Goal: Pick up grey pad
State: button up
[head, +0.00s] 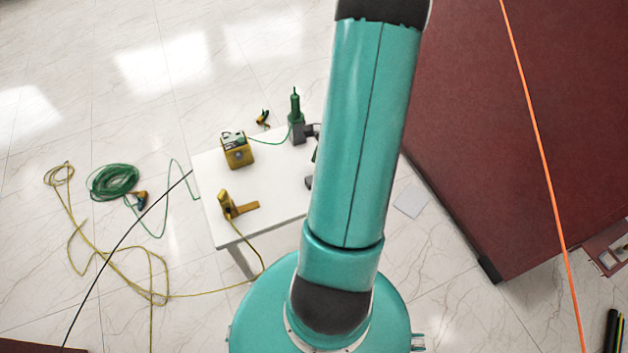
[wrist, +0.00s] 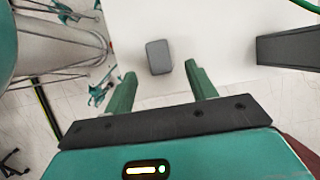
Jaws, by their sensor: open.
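The grey pad (wrist: 158,57) is a small dark grey block with rounded corners. It lies on the white table (wrist: 210,30), near the table's edge in the wrist view. My gripper (wrist: 160,78) is open, with its two green fingers spread apart. In the wrist view the pad appears just beyond the fingertips, between their lines, and nothing is held. In the head view a small dark bit of the pad (head: 309,182) shows at the table's right side, mostly hidden behind my arm.
On the table stand a yellow box device (head: 237,152), a yellow clamp-like tool (head: 236,206) and a grey-green device (head: 297,125). A dark grey bar (wrist: 288,47) is at the right in the wrist view. Cables (head: 115,182) lie on the floor. A large dark red block (head: 500,120) stands right.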

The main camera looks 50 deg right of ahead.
jog(key=x, duration=0.5)
jog(key=shift+a+f, duration=0.1)
jog(key=shift+a, duration=0.05)
jog(key=shift+c, duration=0.3)
jog(key=c, duration=1.1)
jog(key=shift+o, duration=0.2)
jog(key=shift+r, duration=0.7)
jog(key=s+a+r, duration=0.4)
jog(key=s+r, duration=0.7)
jog(key=s, duration=0.2)
jog(key=shift+s+r, duration=0.2)
jog(key=shift+r, duration=0.1)
